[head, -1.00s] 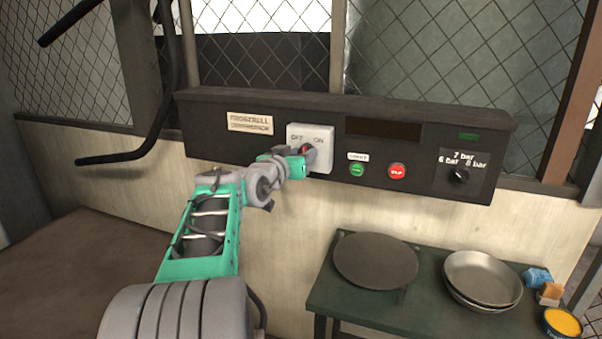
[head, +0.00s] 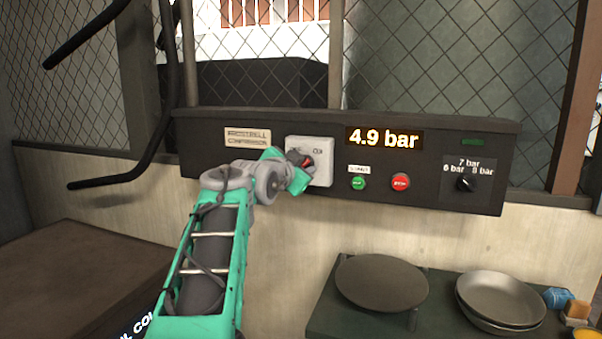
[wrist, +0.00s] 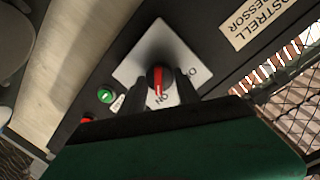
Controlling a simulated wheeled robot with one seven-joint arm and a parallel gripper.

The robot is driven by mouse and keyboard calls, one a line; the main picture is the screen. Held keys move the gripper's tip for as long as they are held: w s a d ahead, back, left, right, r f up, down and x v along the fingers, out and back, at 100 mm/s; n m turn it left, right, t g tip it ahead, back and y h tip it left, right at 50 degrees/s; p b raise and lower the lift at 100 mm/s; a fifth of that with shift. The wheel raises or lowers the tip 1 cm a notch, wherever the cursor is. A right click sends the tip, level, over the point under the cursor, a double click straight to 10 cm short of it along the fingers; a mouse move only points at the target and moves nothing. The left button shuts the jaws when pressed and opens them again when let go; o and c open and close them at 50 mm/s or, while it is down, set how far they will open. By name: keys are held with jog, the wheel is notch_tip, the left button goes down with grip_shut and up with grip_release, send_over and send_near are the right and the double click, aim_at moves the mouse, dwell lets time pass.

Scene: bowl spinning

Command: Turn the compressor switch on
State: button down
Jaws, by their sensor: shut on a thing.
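The compressor switch is a dark round knob with a red pointer (wrist: 156,79) on a pale square plate (head: 322,165) set in the black panel. In the wrist view, the red pointer lies towards the ON lettering. My gripper (wrist: 160,88) is shut on the knob, with one dark finger on each side of it. In the head view, my gripper (head: 300,168) covers part of the plate and most of the knob. The panel display (head: 384,139) is lit and reads 4.9 bar.
A green button (head: 358,183), a red button (head: 400,183) and a pressure dial (head: 465,184) are on the panel to the right. A table below holds a dark round plate (head: 381,283) and metal pans (head: 500,298). A black bent bar (head: 105,182) juts out at left.

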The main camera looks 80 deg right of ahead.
dwell(0.3)
jog(key=c, duration=0.9)
grip_release()
jog(key=a, duration=0.5)
jog(key=a+r, duration=0.1)
jog(key=a, duration=0.1)
jog(key=shift+w+a, duration=0.3)
jog(key=shift+a, duration=0.05)
